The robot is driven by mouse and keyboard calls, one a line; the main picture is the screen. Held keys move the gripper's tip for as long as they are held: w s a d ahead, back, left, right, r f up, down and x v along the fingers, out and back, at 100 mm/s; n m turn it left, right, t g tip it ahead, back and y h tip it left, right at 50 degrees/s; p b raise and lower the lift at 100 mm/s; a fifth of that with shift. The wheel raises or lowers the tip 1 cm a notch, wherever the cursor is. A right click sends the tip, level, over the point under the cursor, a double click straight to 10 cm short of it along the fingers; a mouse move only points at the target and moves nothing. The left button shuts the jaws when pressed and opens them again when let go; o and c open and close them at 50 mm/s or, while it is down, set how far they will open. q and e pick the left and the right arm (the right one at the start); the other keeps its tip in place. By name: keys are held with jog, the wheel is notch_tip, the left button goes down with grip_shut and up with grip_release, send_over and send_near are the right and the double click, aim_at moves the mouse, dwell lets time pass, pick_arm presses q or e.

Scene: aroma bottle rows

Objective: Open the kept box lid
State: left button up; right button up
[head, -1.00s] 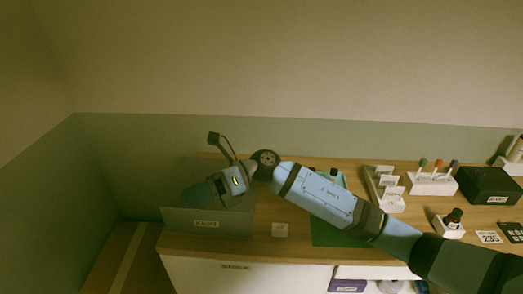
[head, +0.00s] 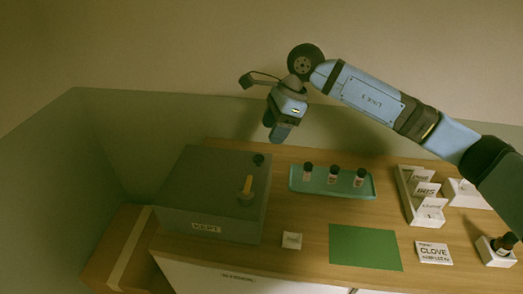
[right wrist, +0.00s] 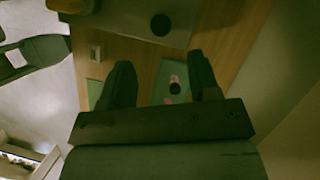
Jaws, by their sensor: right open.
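The grey kept box (head: 205,228), labelled KEPT, stands at the left end of the wooden counter in the head view. Its flat grey lid (head: 205,175) looks shut. An upright yellow-orange piece (head: 247,187) and a small black round piece (head: 259,160) show on top. My right gripper (head: 276,138) is open and empty, pointing down, raised behind and to the right of the box, apart from it. In the right wrist view its two fingers (right wrist: 163,80) are spread, with part of a grey box top (right wrist: 125,18) at the upper edge. My left gripper is out of view.
A green tray (head: 345,191) with three dark-capped bottles stands right of the box. A green mat (head: 365,248), a small white block (head: 292,240), a white card holder (head: 407,198) and a CLOVE card (head: 433,253) lie around it. A wall stands close behind.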

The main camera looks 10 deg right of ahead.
aim_at(259, 157)
jog(key=p+x, duration=0.1)
jog(key=x, duration=0.7)
jog(key=shift+a+f, duration=0.1)
jog(key=shift+f, duration=0.05)
jog(key=shift+w, duration=0.1)
grip_shut()
